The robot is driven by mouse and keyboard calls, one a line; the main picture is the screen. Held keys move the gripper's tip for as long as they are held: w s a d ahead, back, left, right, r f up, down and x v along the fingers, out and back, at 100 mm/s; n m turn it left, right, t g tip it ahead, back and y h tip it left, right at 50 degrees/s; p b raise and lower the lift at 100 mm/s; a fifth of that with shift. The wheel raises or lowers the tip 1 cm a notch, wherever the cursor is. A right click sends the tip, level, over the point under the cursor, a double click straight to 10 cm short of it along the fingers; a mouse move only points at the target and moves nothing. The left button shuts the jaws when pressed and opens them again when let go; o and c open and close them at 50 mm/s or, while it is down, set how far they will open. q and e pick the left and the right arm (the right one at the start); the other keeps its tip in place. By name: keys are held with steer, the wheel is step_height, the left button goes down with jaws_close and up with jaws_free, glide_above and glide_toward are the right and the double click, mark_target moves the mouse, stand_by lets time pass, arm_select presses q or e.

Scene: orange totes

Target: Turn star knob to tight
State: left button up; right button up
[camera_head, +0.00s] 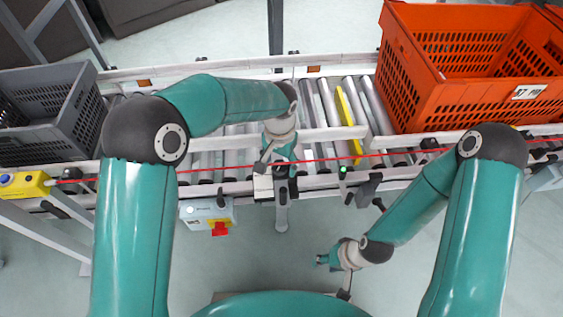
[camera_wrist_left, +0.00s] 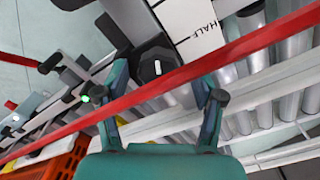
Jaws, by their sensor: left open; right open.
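The knob is a dark round part with a short white mark (camera_wrist_left: 156,66) in the left wrist view. Beside it is a white label plate (camera_wrist_left: 200,25) reading "HALF"; other words on it are not readable. My left gripper (camera_wrist_left: 160,92) is open, with its two fingers apart on either side of the knob's near side; contact is not clear. In the head view my left gripper (camera_head: 271,168) is over the conveyor's near rail and largely hides the knob; part of the white plate (camera_head: 262,187) shows. My right gripper (camera_head: 334,277) is open and empty, away from the conveyor.
A red cord (camera_head: 400,151) runs along the conveyor's near side and crosses close before my left gripper (camera_wrist_left: 245,45). A grey crate (camera_head: 85,115) and an orange tote (camera_head: 415,95) stand at either side. A control box with a red button (camera_head: 220,231) hangs below the rail.

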arm_select(q)
steer(key=c, duration=1.1)
steer(key=shift+r, duration=0.1)
steer(key=shift+c, duration=0.2)
steer(key=shift+m+p, duration=0.35)
steer(key=shift+m, duration=0.25)
steer(key=o, duration=1.1)
steer(key=shift+o, duration=0.2)
